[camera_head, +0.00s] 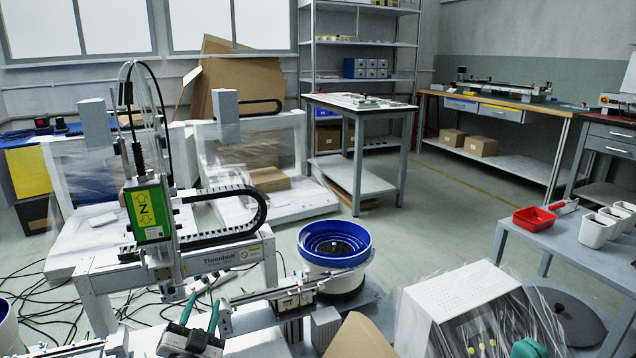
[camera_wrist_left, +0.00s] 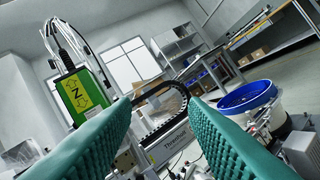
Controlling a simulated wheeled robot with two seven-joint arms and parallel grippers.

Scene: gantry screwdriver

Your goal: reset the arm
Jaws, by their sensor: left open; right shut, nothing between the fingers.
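My left gripper (camera_head: 201,313) is low in the head view, in front of the gantry machine, with its two teal fingers apart. In the left wrist view the ribbed teal fingers of this gripper (camera_wrist_left: 160,103) stand wide apart with nothing held between them. The gantry screwdriver's green Z-axis unit (camera_head: 148,211) stands beyond it; it also shows in the left wrist view (camera_wrist_left: 77,97). My right gripper (camera_head: 528,349) shows only as a teal tip at the bottom edge, lower right; the rest is cut off.
A blue-rimmed bowl feeder (camera_head: 335,243) stands right of the gantry. A plastic-wrapped white box (camera_head: 462,292) is at the lower right. A grey table (camera_head: 575,245) holds a red bin (camera_head: 535,219) and white bins (camera_head: 597,230). Open floor lies behind.

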